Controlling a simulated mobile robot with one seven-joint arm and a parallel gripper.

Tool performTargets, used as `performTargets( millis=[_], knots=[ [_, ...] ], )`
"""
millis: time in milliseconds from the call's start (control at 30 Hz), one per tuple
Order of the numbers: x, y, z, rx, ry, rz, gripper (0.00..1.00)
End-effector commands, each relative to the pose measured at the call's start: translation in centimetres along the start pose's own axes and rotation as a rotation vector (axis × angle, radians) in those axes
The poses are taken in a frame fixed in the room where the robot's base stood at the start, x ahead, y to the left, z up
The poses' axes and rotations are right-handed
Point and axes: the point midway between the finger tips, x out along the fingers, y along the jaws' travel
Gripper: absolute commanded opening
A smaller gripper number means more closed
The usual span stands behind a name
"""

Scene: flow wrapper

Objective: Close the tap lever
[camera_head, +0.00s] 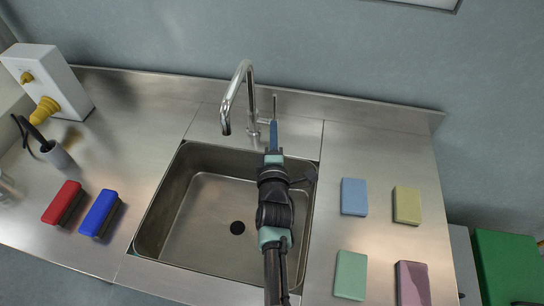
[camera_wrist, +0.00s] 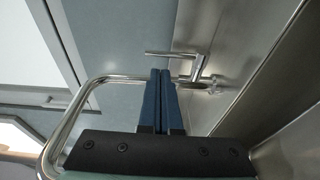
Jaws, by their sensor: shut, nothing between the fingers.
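The chrome tap (camera_head: 238,92) stands behind the sink, its spout curving over the basin. Its thin lever (camera_head: 275,102) sticks up beside the tap's base, just beyond my gripper's tips. My gripper (camera_head: 273,123) reaches over the basin to the right of the spout; its blue fingers are shut and empty. In the wrist view the lever (camera_wrist: 170,54) is a thin rod above and across the fingertips (camera_wrist: 160,72), joined to the tap's base (camera_wrist: 205,83) on the right. I cannot tell whether the fingers touch it. The spout (camera_wrist: 72,108) curves at left.
The steel sink basin (camera_head: 190,215) lies below my arm. Red (camera_head: 62,202) and blue (camera_head: 99,213) brushes lie on the left counter. Blue (camera_head: 354,197), yellow (camera_head: 407,205), green (camera_head: 350,275) and pink (camera_head: 412,283) sponges lie on the right. A wall rises behind the tap.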

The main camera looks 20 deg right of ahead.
Motion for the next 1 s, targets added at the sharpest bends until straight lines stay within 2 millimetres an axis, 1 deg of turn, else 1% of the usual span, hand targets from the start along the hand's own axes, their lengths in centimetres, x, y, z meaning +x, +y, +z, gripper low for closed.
performTargets(
  millis=[33, 300, 500, 700, 1000],
  knots=[
    [-0.9, 0.5, -0.1, -0.002, 0.004, -0.001, 0.0],
    [-4.9, 0.6, -0.1, -0.001, 0.003, -0.002, 0.0],
    [-7.0, 0.3, 0.0, -0.001, 0.001, 0.0, 0.0],
    [-7.8, 0.0, 0.1, 0.0, -0.001, 0.001, 0.0],
    [-7.9, -0.1, 0.1, -0.001, -0.002, 0.001, 0.0]
  ],
)
